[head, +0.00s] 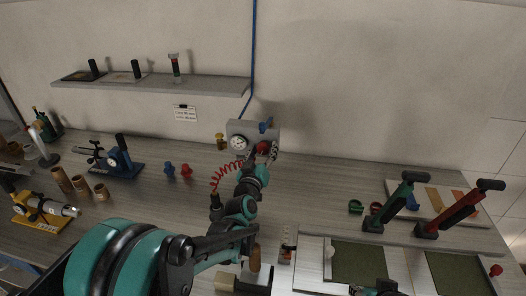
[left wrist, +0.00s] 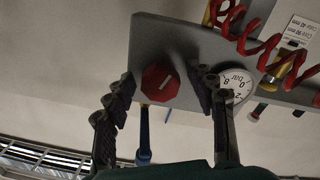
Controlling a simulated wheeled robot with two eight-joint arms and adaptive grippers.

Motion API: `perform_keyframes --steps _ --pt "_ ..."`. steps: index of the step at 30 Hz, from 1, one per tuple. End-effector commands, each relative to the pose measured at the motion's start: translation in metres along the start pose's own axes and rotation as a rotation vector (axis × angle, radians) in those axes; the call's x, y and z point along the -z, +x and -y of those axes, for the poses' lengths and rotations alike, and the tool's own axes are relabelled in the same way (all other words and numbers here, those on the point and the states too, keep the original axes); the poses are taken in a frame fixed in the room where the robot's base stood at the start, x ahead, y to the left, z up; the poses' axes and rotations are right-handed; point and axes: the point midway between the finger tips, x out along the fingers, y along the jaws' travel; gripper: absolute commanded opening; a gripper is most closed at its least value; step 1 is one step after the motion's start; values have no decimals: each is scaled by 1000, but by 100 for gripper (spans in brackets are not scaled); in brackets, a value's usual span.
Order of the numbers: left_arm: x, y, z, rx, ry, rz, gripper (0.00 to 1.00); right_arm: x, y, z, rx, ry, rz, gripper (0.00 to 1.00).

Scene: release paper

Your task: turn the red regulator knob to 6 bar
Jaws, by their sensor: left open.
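The red regulator knob (left wrist: 160,82) is a red octagon with a white line on the grey regulator panel (left wrist: 160,40) in the left wrist view. In the head view the knob (head: 262,147) shows partly, at the panel's lower right. My left gripper (left wrist: 165,88) is open, with one finger on each side of the knob; I cannot tell whether either touches it. The round white gauge marked bar (left wrist: 238,84) is partly covered by a finger in the left wrist view; its needle cannot be read. The gauge (head: 239,142) also shows in the head view.
A red coiled hose (head: 222,177) hangs left of my left arm. Red and blue small parts (head: 178,171) stand left on the bench. Two lever tools (head: 460,207) stand at the right. A shelf (head: 160,86) runs above.

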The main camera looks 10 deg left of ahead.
Motion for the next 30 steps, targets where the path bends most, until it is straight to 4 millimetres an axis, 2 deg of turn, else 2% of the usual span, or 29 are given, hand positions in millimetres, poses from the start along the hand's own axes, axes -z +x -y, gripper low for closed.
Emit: perform_keyframes --steps 5,15,19,24,30 --pt "0 -13 0 0 0 0 56 0 0 0 0 0 0 40" --pt "0 -84 0 0 -1 0 56 0 0 0 0 0 0 40" --pt "0 -105 0 0 -1 0 56 0 0 0 0 0 0 40" --pt "0 -119 0 0 0 0 56 0 0 0 0 0 0 40" --pt "0 -120 0 0 0 0 56 0 0 0 0 0 0 40"
